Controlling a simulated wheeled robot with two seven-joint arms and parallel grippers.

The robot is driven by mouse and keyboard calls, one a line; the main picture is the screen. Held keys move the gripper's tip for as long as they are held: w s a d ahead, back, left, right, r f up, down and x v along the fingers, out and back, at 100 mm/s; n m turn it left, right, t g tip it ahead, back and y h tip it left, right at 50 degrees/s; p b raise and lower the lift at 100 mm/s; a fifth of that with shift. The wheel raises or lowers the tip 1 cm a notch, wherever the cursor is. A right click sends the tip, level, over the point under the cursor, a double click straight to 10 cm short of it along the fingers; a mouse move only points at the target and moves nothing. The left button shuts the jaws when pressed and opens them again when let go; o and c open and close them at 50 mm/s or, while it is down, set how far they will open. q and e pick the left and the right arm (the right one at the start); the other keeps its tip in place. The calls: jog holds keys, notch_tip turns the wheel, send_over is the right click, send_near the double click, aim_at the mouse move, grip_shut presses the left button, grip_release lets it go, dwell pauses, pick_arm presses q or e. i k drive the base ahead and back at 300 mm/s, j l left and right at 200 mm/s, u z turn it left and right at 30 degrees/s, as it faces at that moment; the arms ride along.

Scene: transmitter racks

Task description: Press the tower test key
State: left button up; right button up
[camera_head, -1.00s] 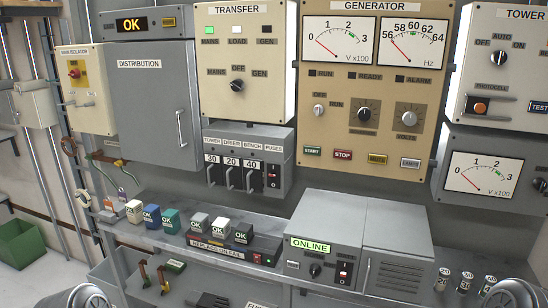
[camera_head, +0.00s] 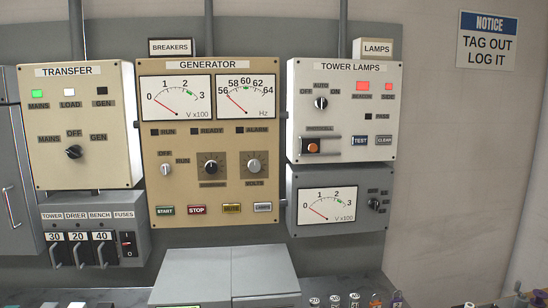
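The tower lamps panel (camera_head: 340,72) is a white box on the wall, right of centre. The beacon lamp (camera_head: 363,86) and the side lamp (camera_head: 388,86) are lit red. The pass lamp (camera_head: 368,117) is dark. Neither of my grippers is in view.
The orange photocell button (camera_head: 313,148) sits left of the test key. A grey meter box (camera_head: 345,222) hangs below the panel. The generator panel (camera_head: 208,235) is to its left. The wall (camera_head: 450,150) right of the panel is bare below a notice sign (camera_head: 487,40).

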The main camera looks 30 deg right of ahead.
aim_at(362, 140)
jog(key=z, duration=1.3)
